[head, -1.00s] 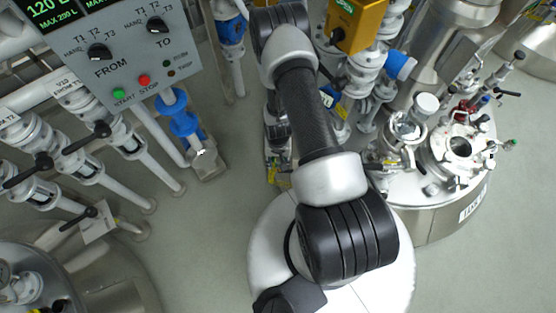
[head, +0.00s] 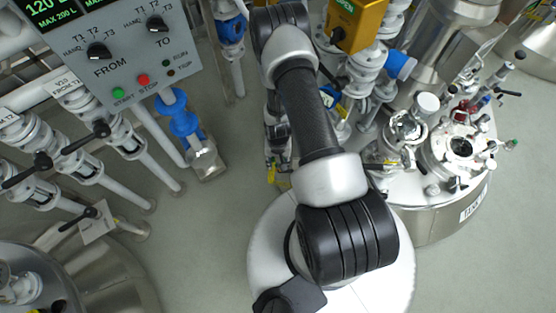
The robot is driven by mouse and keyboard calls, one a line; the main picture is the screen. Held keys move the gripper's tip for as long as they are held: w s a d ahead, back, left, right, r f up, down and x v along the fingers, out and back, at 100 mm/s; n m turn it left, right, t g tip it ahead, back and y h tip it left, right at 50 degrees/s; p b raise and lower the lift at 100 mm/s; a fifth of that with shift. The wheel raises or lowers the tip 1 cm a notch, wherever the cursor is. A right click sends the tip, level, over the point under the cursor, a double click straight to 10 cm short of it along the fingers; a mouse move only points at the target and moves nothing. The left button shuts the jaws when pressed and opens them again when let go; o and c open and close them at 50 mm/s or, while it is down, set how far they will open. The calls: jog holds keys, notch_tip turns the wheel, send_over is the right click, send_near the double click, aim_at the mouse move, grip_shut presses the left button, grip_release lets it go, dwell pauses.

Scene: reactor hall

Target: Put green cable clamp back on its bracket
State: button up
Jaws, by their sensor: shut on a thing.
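My gripper (head: 277,152) is only partly in view, hanging low behind my upper arm, left of the arm's carbon tube. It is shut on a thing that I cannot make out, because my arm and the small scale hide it. A small patch of yellow (head: 279,178) shows just below the gripper; I cannot tell what it belongs to. I cannot pick out the green cable clamp or its bracket in the head view.
A grey control panel (head: 130,65) and valved pipes (head: 75,145) stand at the left. A blue-fitted pipe (head: 184,124) ends near the floor. A steel vessel (head: 430,218) stands at the right, an orange box (head: 355,22) at the top.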

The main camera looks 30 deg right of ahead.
jog(key=shift+f+b, duration=0.4)
jog(key=shift+f, duration=0.1)
jog(key=o, duration=0.9)
jog(key=shift+r, duration=0.15)
notch_tip(320, 180, up, 12)
jog(key=shift+f, duration=0.1)
dwell(0.7)
